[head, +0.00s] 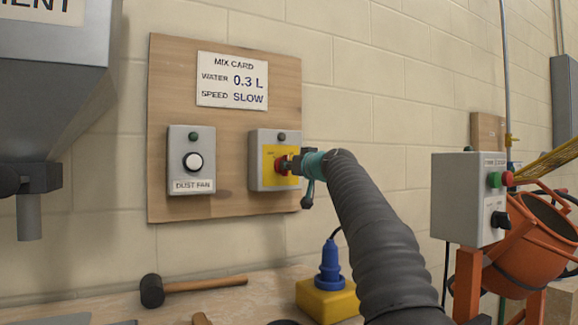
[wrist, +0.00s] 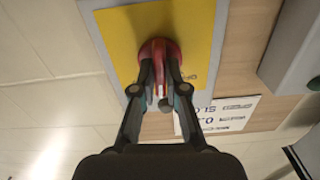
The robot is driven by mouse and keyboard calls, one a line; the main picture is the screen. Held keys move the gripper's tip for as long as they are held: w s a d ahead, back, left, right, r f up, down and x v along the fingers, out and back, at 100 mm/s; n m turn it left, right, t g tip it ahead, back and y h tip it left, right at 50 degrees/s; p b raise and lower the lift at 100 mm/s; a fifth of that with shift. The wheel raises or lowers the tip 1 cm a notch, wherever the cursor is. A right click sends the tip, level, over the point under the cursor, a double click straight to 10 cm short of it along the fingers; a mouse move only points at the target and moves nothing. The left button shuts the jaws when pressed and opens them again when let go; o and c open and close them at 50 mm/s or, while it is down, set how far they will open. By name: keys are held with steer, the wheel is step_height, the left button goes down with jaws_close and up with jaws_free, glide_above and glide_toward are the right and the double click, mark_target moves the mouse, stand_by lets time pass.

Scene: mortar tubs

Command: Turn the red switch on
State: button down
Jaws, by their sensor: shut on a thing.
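The red switch (head: 281,166) is a round red knob on a yellow plate (head: 269,180) on a grey box (head: 256,141), mounted on a wooden wall board. A small dark lamp (head: 282,136) sits above it on the box. My gripper (head: 290,165) reaches the knob from the right and covers part of it. In the wrist view the red switch (wrist: 155,52) sits between the two fingers of my gripper (wrist: 160,85), which are shut on it. The fingers hide some of the plate lettering and the knob's exact angle.
On the same board are a dust fan box (head: 204,186) with a white knob and a mix card (head: 233,81). Below, a mallet (head: 190,286) and a blue plug on a yellow block (head: 328,301) are on the bench. An orange mixer (head: 525,245) stands at right.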

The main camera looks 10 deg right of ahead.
steer(key=shift+m+p, duration=0.8)
steer(key=shift+m, duration=3.2)
steer(key=c, duration=1.2)
jaws_free()
steer(key=shift+s, duration=0.1)
steer(key=v, duration=1.1)
steer(key=shift+s+d, duration=0.2)
steer(key=shift+s, duration=0.15)
